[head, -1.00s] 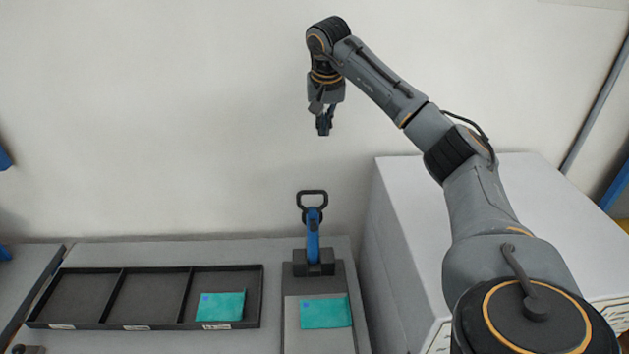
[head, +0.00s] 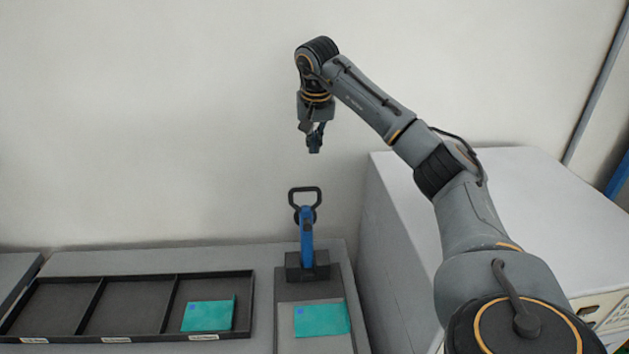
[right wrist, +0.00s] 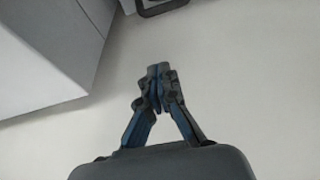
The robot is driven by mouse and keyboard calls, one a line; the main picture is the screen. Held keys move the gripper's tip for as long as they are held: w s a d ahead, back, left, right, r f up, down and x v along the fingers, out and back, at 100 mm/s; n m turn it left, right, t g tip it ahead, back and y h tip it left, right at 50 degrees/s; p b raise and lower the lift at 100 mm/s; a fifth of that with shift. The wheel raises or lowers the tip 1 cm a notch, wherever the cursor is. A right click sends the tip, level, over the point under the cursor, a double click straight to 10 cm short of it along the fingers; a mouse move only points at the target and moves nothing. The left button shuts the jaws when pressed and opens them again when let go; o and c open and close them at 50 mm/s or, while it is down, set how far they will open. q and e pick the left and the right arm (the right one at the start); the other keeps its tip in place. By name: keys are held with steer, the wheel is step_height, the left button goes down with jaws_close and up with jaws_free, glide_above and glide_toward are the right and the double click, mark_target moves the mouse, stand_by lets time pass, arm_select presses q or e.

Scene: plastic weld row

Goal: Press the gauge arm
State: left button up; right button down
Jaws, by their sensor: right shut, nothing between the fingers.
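The gauge arm (head: 307,237) is a blue upright lever with a black loop handle (head: 305,197) on top, rising from a dark block on a grey base plate. Its handle also shows at the top edge of the right wrist view (right wrist: 160,6). A teal pouch (head: 322,320) lies on the base plate in front of the lever. My right gripper (head: 314,149) is shut and empty, pointing down above the handle with a gap between them. It also shows shut in the right wrist view (right wrist: 158,72). My left gripper is not in view.
A black tray (head: 125,277) with three compartments stands left of the gauge; its right compartment holds another teal pouch (head: 208,316). A large white cabinet (head: 530,195) stands to the right. A pale wall is behind the bench.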

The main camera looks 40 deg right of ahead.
step_height(320, 180, down, 10)
steer(key=p, duration=0.3)
steer(key=shift+s+a+r+p, duration=0.25)
steer(key=shift+s+a+p, duration=0.05)
steer(key=shift+s+p, duration=0.1)
steer(key=shift+d, duration=0.1)
stand_by(0.3)
